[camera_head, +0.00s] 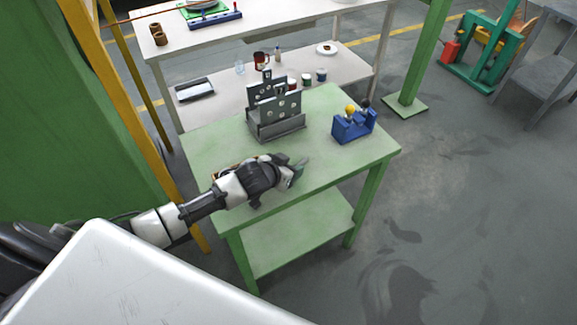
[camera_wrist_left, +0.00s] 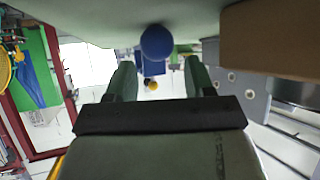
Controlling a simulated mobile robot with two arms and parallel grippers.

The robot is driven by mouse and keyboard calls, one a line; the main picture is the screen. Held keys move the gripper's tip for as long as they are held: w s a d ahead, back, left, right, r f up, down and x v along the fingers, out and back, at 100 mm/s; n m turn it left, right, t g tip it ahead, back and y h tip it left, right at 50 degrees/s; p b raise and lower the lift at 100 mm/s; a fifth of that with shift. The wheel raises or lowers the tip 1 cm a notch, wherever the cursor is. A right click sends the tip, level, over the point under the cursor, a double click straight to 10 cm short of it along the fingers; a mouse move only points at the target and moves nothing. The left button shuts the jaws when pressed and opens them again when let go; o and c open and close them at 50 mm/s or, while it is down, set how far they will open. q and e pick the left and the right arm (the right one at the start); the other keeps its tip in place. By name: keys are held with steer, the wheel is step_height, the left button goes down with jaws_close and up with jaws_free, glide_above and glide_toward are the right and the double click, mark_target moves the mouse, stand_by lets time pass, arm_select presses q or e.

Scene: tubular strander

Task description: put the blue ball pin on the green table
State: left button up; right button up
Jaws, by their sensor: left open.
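The green table (camera_head: 330,165) stands in the middle of the head view, and its top also shows along the upper edge of the upside-down left wrist view (camera_wrist_left: 110,20). My left gripper (camera_head: 298,170) is low over its near part. In the left wrist view the gripper (camera_wrist_left: 158,66) is open, its fingers apart. A blue ball (camera_wrist_left: 156,42), seemingly the blue ball pin's head, shows between and beyond the fingertips, against the tabletop. I cannot tell whether its pin touches the table. The head view does not show this ball; my gripper probably hides it. My right gripper is not in view.
A blue holder (camera_head: 352,127) with a yellow ball (camera_head: 350,109) and a dark ball stands at the table's right. A grey metal stand (camera_head: 277,125) is at the back. A brown block (camera_wrist_left: 270,38) is close beside the gripper. The table's front right is clear.

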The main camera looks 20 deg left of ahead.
arm_select(q)
steer(key=shift+r, duration=0.2)
steer(key=v, duration=1.2)
